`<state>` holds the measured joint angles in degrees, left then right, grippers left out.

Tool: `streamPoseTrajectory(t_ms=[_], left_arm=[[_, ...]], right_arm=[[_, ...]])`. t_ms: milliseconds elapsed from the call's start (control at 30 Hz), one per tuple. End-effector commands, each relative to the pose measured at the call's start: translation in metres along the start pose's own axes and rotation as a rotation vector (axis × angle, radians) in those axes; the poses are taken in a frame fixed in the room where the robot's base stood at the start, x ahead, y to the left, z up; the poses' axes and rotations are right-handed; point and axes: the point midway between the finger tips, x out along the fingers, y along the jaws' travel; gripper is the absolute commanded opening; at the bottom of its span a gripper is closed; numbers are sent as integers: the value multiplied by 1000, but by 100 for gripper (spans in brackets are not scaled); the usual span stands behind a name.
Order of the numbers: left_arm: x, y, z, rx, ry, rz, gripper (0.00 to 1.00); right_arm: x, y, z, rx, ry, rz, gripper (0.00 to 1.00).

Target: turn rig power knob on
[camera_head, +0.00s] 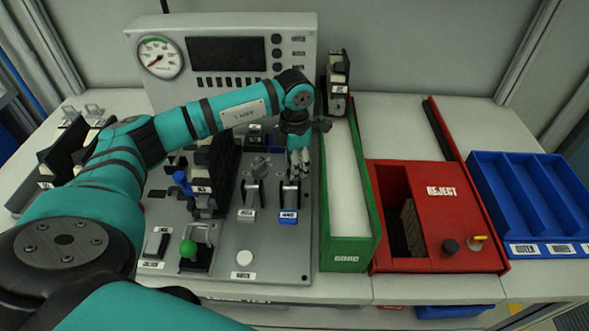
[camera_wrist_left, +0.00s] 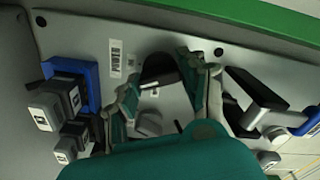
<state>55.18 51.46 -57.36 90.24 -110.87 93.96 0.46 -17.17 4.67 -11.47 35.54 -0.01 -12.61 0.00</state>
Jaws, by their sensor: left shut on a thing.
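The rig panel (camera_head: 215,272) is a grey plate on the table carrying levers, switches and clamps. In the left wrist view, a dark rounded knob (camera_wrist_left: 160,68) stands on the panel near a POWER label (camera_wrist_left: 115,58). My left gripper (camera_wrist_left: 162,92) has one finger on each side of the knob and is shut on it; the fingers and wrist hide part of it. In the head view, my left gripper (camera_head: 299,162) points down at the panel's right side, and the knob is hidden there. My right gripper is not in view.
A green-walled tray (camera_head: 347,262) lies just right of the gripper. Beyond it are a red REJECT box (camera_head: 440,225) and a blue divided bin (camera_head: 540,200). A grey console (camera_head: 225,30) with a gauge stands behind.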

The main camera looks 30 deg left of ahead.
Motion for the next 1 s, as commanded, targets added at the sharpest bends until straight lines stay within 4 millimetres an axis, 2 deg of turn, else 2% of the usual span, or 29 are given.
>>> streamPoseTrajectory(t_ms=[100,500,1000], left_arm=[[2,1,1,106,-4,3,10],[0,1,1,386,-4,3,10],[-2,1,1,487,-4,3,10]], right_arm=[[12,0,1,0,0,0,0],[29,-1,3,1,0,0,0],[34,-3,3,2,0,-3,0]])
